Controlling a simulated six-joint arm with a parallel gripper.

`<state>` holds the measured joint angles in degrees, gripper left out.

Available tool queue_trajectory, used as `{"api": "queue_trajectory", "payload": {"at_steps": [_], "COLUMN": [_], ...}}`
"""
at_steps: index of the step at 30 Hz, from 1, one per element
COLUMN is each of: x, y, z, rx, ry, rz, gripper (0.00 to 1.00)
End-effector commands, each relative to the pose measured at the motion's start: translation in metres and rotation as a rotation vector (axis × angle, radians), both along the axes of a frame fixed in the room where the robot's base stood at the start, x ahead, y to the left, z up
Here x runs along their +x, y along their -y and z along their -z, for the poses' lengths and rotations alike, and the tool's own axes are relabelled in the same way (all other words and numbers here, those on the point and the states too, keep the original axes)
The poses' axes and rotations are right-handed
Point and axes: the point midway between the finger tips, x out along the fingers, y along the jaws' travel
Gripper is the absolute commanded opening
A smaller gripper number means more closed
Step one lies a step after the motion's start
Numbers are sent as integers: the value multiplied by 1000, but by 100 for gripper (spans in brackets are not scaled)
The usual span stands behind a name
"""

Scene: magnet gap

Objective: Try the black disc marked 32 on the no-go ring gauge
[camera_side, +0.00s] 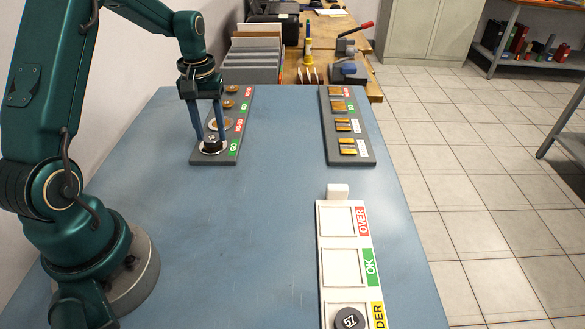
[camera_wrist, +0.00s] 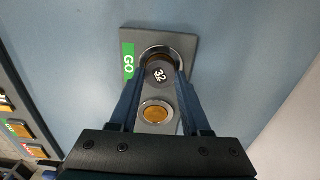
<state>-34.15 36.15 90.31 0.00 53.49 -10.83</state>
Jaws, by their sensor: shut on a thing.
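The black disc marked 32 (camera_wrist: 158,76) is gripped between the fingertips of my gripper (camera_wrist: 160,70), number facing the wrist camera. In the side view my gripper (camera_side: 210,138) is low over the near end of the left gauge plate, with the disc (camera_side: 211,139) between its fingers. The disc is over the ring beside the green GO label (camera_wrist: 128,62), covering part of that ring's opening. The ring's bright rim (camera_wrist: 160,48) shows past the disc. Whether the disc touches the ring is not clear. The no-go ring (camera_side: 222,124) is just behind, beside a red label (camera_side: 240,125).
A second gauge plate (camera_side: 347,125) with rectangular gauges stands at the back right. A white sorting tray (camera_side: 344,240) has OVER, OK and a partly cut-off third pocket, which holds a black disc marked 57 (camera_side: 349,319). A small white block (camera_side: 337,191) sits behind it. The mid table is clear.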

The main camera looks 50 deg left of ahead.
Motion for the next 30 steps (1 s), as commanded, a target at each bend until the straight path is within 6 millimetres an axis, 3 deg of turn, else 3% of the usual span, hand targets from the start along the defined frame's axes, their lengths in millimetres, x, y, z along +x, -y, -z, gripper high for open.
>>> {"api": "queue_trajectory", "payload": {"at_steps": [18, 30], "x": [0, 0], "y": [0, 0], "z": [-35, -38], "rx": [1, 0], "ry": [1, 0], "rz": [0, 1], "gripper": [0, 0]}}
